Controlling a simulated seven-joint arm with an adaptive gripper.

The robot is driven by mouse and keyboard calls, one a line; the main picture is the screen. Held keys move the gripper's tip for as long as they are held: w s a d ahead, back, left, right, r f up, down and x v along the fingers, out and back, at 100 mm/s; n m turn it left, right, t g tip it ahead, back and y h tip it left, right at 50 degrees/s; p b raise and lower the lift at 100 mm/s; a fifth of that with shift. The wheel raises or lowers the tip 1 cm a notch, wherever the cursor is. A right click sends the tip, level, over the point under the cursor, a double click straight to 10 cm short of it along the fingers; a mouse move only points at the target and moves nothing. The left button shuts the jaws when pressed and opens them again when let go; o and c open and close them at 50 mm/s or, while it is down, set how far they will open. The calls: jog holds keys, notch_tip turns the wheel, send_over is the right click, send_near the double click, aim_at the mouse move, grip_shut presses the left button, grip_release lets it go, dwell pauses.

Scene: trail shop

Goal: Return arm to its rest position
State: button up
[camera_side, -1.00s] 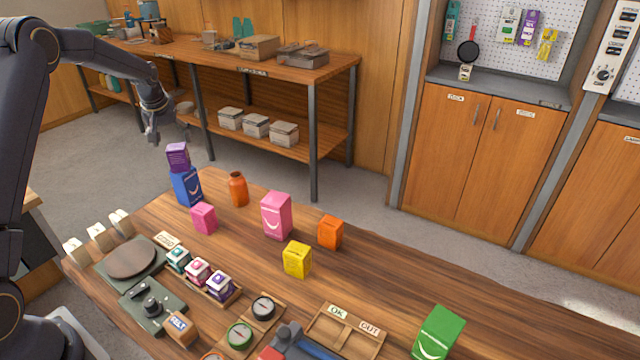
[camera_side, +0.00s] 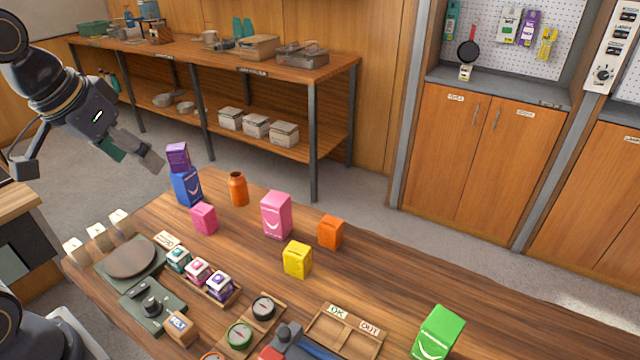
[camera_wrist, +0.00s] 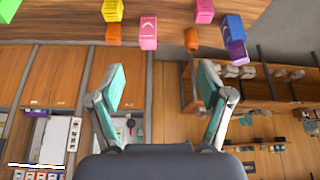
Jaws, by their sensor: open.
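My gripper (camera_side: 132,157) is in the air at the left of the side view, left of the stacked boxes and apart from them. In the wrist view my gripper (camera_wrist: 161,82) has its two teal-padded fingers spread wide with nothing between them. A small purple box (camera_side: 178,157) sits tilted slightly on top of a blue box (camera_side: 186,187) at the table's far left corner. Both also show in the wrist view, the purple box (camera_wrist: 236,52) and the blue box (camera_wrist: 232,27).
The wooden table (camera_side: 380,285) holds an orange jar (camera_side: 238,189), pink boxes (camera_side: 276,215), an orange box (camera_side: 331,232), a yellow box (camera_side: 297,260), a green box (camera_side: 437,333) and a divided tray (camera_side: 345,331). A workbench (camera_side: 200,58) stands behind. Floor space separates them.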

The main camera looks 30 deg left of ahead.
jog(key=s+d+f+m, duration=0.1)
jog(key=s+d+f, duration=0.1)
jog(key=s, duration=0.3)
jog(key=shift+s+d+f+m+h, duration=0.2)
jog(key=shift+s+d+m+h, duration=0.05)
jog(key=shift+s+m+h, duration=0.05)
